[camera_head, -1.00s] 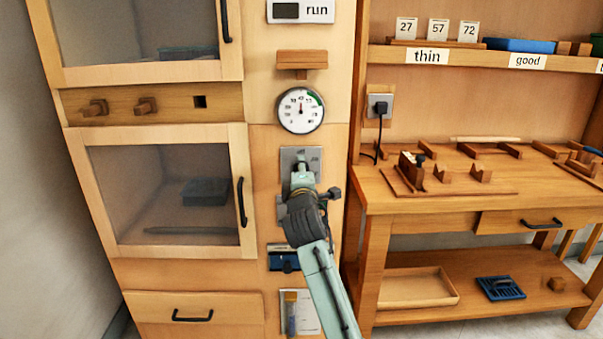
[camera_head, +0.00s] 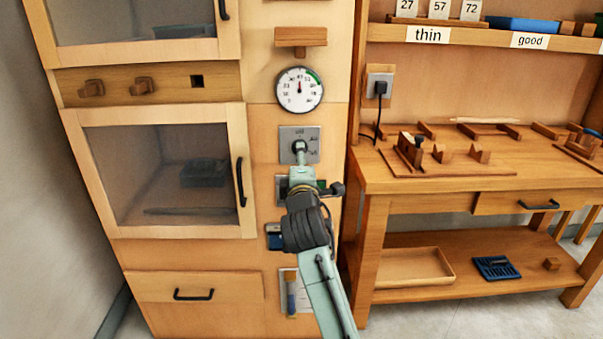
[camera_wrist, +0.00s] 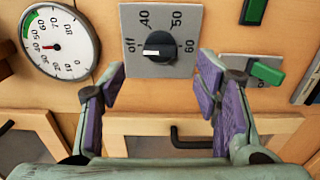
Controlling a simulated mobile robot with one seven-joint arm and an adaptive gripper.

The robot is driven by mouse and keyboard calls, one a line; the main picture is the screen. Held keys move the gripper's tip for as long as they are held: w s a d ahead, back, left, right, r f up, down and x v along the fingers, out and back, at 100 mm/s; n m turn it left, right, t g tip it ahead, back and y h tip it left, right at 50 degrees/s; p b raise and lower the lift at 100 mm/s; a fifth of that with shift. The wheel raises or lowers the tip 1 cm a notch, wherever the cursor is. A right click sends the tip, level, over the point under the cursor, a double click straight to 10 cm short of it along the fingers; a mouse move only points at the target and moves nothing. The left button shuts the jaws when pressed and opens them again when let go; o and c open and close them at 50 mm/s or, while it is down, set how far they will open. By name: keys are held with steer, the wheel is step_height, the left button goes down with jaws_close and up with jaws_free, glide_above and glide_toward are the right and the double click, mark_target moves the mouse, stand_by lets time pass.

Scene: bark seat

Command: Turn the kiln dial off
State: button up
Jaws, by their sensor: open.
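The kiln dial (camera_head: 300,147) is a round black knob on a grey plate on the wooden kiln front, below the round gauge. In the wrist view the dial (camera_wrist: 160,45) has a white mark pointing left, near the "off" label; 40, 50 and 60 are printed around the rest. My gripper (camera_wrist: 161,78) is open and empty, its purple-padded fingers spread either side of the knob's line and apart from it in the picture. In the head view my gripper (camera_head: 301,168) is just below the knob, covering the plate's lower edge.
The gauge (camera_head: 299,90) is above the dial, with a wooden ledge (camera_head: 300,37) higher up. A green switch (camera_wrist: 266,73) is beside the dial plate in the wrist view. Cabinet door handles (camera_head: 240,182) stick out at left. A workbench (camera_head: 440,180) stands at right.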

steer(key=s, duration=0.5)
steer(key=shift+s, duration=0.1)
